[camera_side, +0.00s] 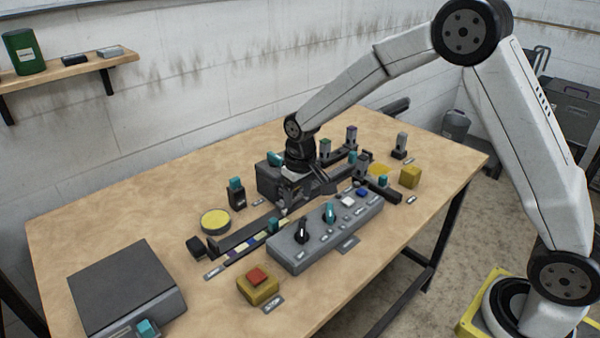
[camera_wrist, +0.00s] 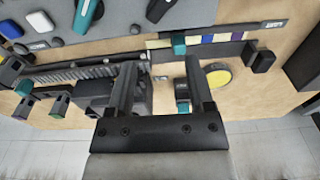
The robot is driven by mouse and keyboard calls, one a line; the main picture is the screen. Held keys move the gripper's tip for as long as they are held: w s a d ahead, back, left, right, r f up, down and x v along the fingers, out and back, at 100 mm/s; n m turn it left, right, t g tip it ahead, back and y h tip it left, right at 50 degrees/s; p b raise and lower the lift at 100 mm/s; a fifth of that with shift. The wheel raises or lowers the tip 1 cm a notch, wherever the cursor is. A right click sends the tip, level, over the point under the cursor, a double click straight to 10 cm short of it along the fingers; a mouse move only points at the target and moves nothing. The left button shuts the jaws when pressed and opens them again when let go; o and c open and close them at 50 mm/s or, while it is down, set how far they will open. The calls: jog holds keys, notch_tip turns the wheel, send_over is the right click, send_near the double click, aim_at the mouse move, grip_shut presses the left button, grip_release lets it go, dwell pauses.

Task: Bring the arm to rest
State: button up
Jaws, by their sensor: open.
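My gripper (camera_wrist: 160,82) is open in the wrist view, its two dark fingers apart with nothing between their tips. In the side view my gripper (camera_side: 288,203) points down over the middle of the table, behind the grey control panel (camera_side: 318,238). A dark rail assembly lies under and around it, so its exact height above the parts is hard to tell. The panel carries a black knob (camera_side: 302,231), a teal knob (camera_side: 330,213), a white button (camera_side: 348,201) and a blue button (camera_side: 362,192).
A coloured strip (camera_side: 245,250), a yellow disc (camera_side: 215,221), a red button on a yellow base (camera_side: 257,278) and a yellow cube (camera_side: 410,177) surround the panel. A dark flat box (camera_side: 125,285) sits front left. Several small posts stand behind. The table's (camera_side: 90,222) left side has bare wood.

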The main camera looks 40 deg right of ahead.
jog(key=s+d+r+t, duration=0.1)
jog(key=s, duration=0.9)
jog(key=s+d+r, duration=0.1)
jog(key=s+d, duration=0.1)
jog(key=s, duration=0.8)
jog(key=shift+d+t, duration=0.15)
jog(key=shift+t, duration=0.25)
dwell(0.8)
